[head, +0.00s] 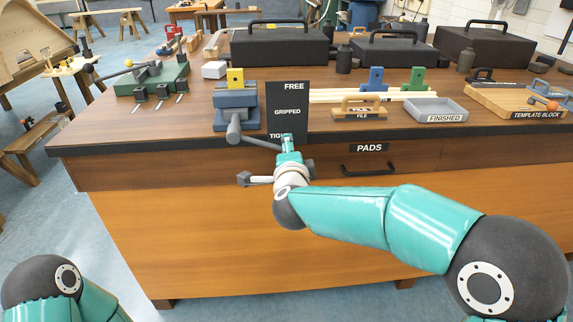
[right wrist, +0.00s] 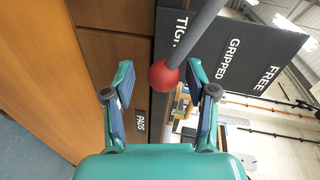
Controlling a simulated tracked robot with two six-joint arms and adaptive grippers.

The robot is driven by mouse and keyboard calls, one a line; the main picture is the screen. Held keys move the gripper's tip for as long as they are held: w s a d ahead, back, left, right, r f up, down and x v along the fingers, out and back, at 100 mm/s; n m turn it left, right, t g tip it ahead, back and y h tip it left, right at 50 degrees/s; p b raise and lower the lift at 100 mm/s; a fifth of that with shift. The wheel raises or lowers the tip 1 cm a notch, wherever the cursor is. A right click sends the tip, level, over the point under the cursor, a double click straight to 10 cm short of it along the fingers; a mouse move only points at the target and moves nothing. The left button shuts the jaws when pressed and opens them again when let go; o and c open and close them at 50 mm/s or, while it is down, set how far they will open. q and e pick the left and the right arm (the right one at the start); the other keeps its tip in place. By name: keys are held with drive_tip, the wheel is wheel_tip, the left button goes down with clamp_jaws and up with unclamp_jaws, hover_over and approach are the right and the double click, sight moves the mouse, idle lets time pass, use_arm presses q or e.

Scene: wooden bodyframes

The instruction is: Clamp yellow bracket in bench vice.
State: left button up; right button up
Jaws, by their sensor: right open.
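The blue-grey bench vice (head: 236,108) stands at the bench's front edge. The yellow bracket (head: 235,78) sits upright at its jaws; I cannot tell how tightly it is held. The vice's grey handle bar (head: 258,142) slants down to the right, towards the bottom of the black sign. My right gripper (head: 287,142) is at the bar's far end, in front of the bench edge. In the right wrist view the gripper (right wrist: 160,92) is open, with the handle's red ball (right wrist: 163,74) between or just beyond its fingertips, not clasped. My left gripper is out of view.
The black sign (head: 287,98) reads FREE, GRIPPED and a partly hidden TIGHT. A file (head: 359,112) on a wooden holder, the FINISHED tray (head: 436,111) and the template block (head: 520,103) are to the right. A green fixture (head: 152,80) is left. The PADS drawer (head: 369,160) is below.

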drive_tip(key=s+r, duration=0.2)
drive_tip(key=s, duration=0.9)
drive_tip(key=shift+a, duration=0.25)
